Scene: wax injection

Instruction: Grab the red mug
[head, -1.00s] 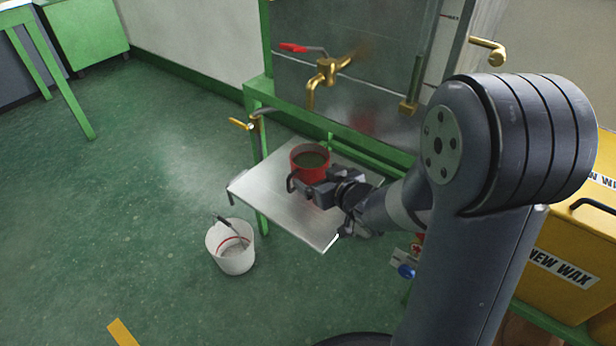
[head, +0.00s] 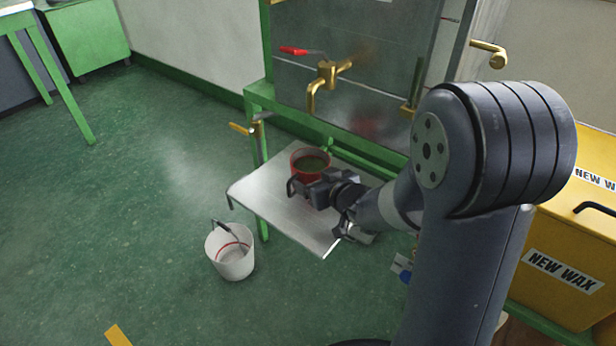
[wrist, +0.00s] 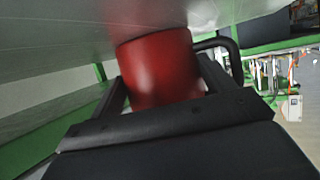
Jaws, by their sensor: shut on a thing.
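The red mug (head: 309,164) is upright with a dark greenish content showing inside its rim. It is at the metal shelf (head: 268,208) below the brass tap; I cannot tell whether its base touches the shelf. My gripper (head: 306,187) is at the near side of the mug and shut on it. In the wrist view the red mug (wrist: 158,70) sits between the two fingers of my gripper (wrist: 163,88), with its dark handle curving out to the right. The fingertips are partly hidden by the mug.
A white bucket (head: 231,254) stands on the green floor at lower left. Yellow NEW WAX boxes (head: 570,250) stand at the right. The floor to the left is largely clear.

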